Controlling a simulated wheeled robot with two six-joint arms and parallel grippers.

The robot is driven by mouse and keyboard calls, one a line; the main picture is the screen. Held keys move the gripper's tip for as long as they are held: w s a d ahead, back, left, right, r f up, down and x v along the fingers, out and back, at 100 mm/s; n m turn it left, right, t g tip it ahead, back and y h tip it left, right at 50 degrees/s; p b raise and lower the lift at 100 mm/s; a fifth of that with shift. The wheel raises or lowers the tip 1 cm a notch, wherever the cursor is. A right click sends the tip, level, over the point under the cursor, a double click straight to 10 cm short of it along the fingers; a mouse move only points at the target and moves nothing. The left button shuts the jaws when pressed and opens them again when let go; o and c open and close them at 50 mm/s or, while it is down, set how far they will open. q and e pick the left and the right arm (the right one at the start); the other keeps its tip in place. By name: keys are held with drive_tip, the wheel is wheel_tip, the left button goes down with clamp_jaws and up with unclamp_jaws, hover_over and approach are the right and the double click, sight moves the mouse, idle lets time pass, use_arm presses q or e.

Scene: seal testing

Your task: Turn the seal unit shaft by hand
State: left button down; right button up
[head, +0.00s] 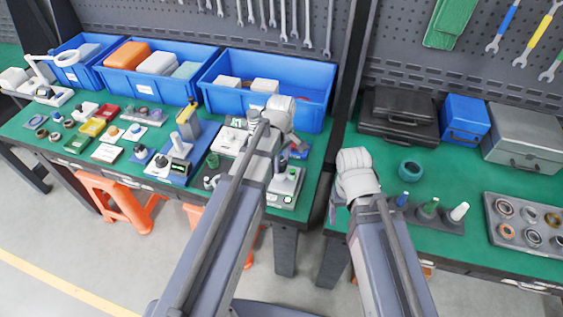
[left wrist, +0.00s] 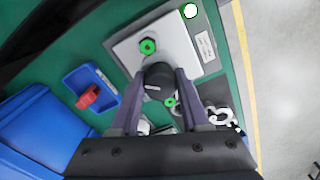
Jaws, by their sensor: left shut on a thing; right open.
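The seal unit (head: 285,188) stands at the right end of the left green bench, partly behind my left arm. In the left wrist view it has a pale plate (left wrist: 190,48) with green-ringed fittings. A dark round shaft end (left wrist: 158,84) stands out from it. My left gripper (left wrist: 161,72) is shut on this shaft end, one finger on each side. In the head view my left wrist and forearm hide most of that grip. My right gripper (head: 335,205) is open and empty by the left edge of the right bench, partly hidden by its own wrist.
A small blue tray (left wrist: 75,76) with a red part (left wrist: 87,97) lies beside the unit. Blue bins (head: 225,97) line the back. On the right bench are a teal ring (head: 410,170), a bottle stand (head: 440,222) and a ring tray (head: 520,250). A gap separates the benches.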

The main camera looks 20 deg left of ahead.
use_arm(q)
drive_tip(key=shift+m, duration=2.2)
drive_tip(key=shift+a+m, duration=0.1)
drive_tip(key=shift+m, duration=1.8)
drive_tip(key=shift+s+m, duration=0.1)
drive_tip(key=shift+m, duration=3.7)
drive_tip(key=shift+c, duration=1.9)
unclamp_jaws()
